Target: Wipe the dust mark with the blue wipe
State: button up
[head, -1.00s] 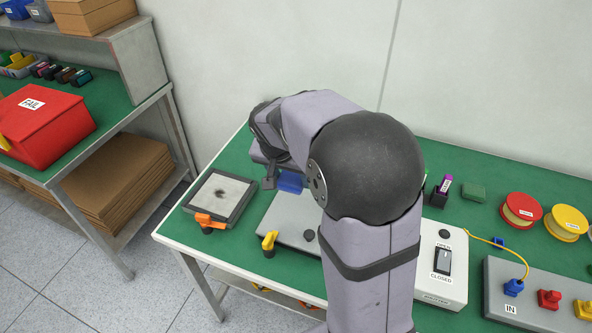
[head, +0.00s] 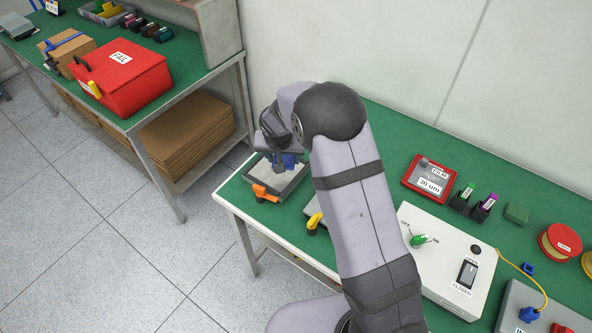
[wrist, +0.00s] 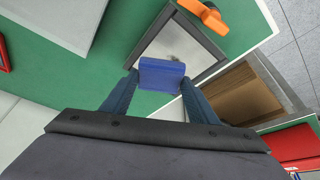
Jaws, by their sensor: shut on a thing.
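My gripper (head: 280,166) is shut on the blue wipe (head: 290,159), seen between its two fingers in the wrist view (wrist: 162,72). It is over the dark-framed plate (head: 291,188) with the pale surface at the left end of the green bench. The wipe covers part of the plate in the wrist view (wrist: 205,42). I cannot tell whether the wipe touches the surface.
An orange clamp (head: 265,192) is on the plate's front edge. A yellow-handled clamp (head: 314,220) is to its right, beside my arm. A white switch box (head: 445,262) stands further right. A red FAIL bin (head: 122,78) is on the other bench.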

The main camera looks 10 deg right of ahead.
jog(key=shift+w+a+r+n+y, duration=0.15)
jog(key=shift+w+a+r+n, duration=0.15)
jog(key=shift+w, duration=0.2)
jog(key=shift+w+a+r+n+y, duration=0.1)
jog(key=shift+w+a+n+y, duration=0.05)
jog(key=shift+w+n, duration=0.3)
jog(key=shift+w+a+r+n+y, duration=0.15)
jog(key=shift+w+n+y, duration=0.15)
jog(key=shift+n, duration=0.35)
